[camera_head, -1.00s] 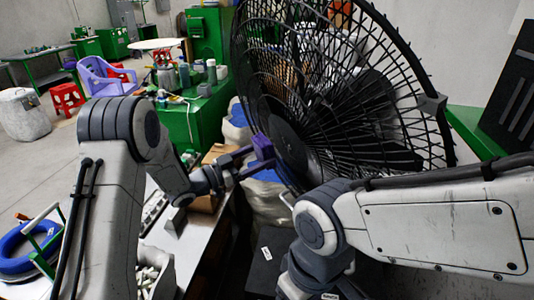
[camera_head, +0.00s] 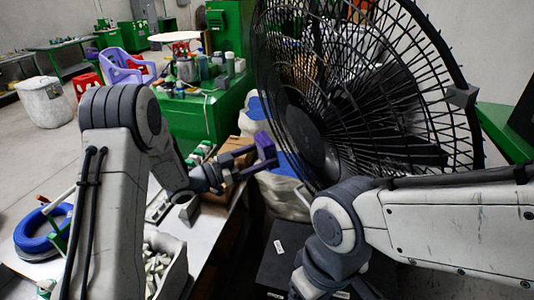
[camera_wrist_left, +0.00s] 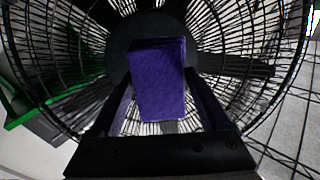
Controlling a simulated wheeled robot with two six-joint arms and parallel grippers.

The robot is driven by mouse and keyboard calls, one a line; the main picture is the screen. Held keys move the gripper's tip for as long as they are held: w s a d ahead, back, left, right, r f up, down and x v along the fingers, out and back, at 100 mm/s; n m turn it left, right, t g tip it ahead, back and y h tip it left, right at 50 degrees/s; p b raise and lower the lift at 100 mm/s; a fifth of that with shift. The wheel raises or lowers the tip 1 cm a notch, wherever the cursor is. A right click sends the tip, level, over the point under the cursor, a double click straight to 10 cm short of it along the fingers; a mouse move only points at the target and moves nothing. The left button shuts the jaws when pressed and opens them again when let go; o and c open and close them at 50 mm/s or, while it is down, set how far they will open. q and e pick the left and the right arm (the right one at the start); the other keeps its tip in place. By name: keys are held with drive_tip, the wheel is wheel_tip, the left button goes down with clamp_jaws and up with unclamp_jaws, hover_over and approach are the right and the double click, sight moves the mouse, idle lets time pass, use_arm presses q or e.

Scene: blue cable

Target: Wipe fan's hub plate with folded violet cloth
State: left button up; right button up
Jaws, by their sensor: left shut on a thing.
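The folded violet cloth (camera_head: 267,149) is held in my left gripper (camera_head: 250,158), left of the fan's hub in the head view. The left wrist view shows the cloth (camera_wrist_left: 157,80) as an upright block between the two fingers of the left gripper (camera_wrist_left: 163,105). The round dark hub plate (camera_head: 304,138) is at the middle of the big black fan (camera_head: 375,90). The hub plate (camera_wrist_left: 120,47) is behind the cloth in the wrist view and partly hidden. A gap shows between cloth and hub in the head view. My right arm is at right; its gripper is out of view.
The fan's wire cage surrounds the hub. A white bench (camera_head: 205,238) with a blue ring (camera_head: 38,236) and small parts is at lower left. White sacks (camera_head: 283,193) stand below the fan. A green cabinet (camera_head: 195,115) stands behind my left arm.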

sight(300, 135)
idle(0.5)
use_arm(q)
drive_tip(key=shift+r+x, duration=0.15)
drive_tip(key=shift+x, duration=1)
drive_tip(key=shift+r+x, duration=0.2)
drive_tip(key=shift+x, duration=0.95)
drive_tip(key=shift+r+x, duration=0.15)
drive_tip(key=shift+x, duration=1)
drive_tip(key=shift+x, duration=0.95)
drive_tip(key=shift+s+r, duration=0.15)
drive_tip(key=shift+s, duration=0.05)
